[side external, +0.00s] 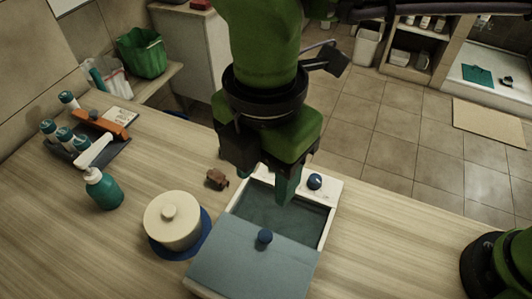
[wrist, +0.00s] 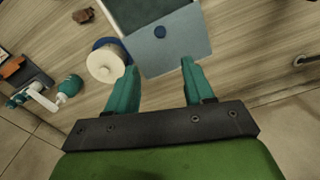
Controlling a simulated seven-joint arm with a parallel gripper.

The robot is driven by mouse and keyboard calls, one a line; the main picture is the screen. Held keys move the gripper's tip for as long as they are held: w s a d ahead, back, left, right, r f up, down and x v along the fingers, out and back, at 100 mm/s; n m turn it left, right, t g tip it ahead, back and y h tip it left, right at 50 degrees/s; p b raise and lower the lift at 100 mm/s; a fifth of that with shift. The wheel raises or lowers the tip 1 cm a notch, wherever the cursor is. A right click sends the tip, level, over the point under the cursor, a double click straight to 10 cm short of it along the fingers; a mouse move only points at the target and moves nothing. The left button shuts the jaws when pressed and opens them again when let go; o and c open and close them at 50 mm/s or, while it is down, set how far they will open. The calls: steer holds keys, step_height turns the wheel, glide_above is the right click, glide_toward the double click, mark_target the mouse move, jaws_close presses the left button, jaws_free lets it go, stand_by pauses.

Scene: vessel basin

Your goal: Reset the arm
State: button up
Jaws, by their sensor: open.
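My gripper (wrist: 157,85) is open and empty, with its two teal fingers spread apart in the wrist view. In the side view my gripper (side external: 265,183) hangs over the back part of a white basin (side external: 332,190). Part of the basin's back rim is hidden behind a finger. A grey-blue lid (side external: 245,268) with a dark blue knob (side external: 265,236) covers the basin's front part; the back part is open and shows a dark grey-teal inside. The lid also shows in the wrist view (wrist: 185,45), beyond the fingertips.
A cream lidded pot (side external: 172,222) stands on a blue round mat left of the basin. A small brown object (side external: 217,179) lies behind it. A teal bottle (side external: 104,190) and a dark tray (side external: 108,152) with several bottles stand at left.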

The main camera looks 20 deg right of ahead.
steer(key=shift+r, duration=0.25)
steer(key=w+d+f+m+t+y, duration=0.1)
steer(key=w+d+m, duration=0.1)
steer(key=d+m, duration=0.6)
steer(key=w+d+m+t+y, duration=0.1)
steer(key=w+d+m, duration=0.1)
steer(key=d+m, duration=0.6)
steer(key=s+d+m+t, duration=0.1)
steer(key=d+m+t, duration=0.1)
steer(key=d+m, duration=0.4)
steer(key=s+d+m+t, duration=0.2)
steer(key=d+m, duration=0.4)
steer(key=d, duration=0.9)
steer(key=shift+s+d+r+t, duration=0.15)
steer(key=shift+d+r+t, duration=0.15)
steer(key=shift+t, duration=0.3)
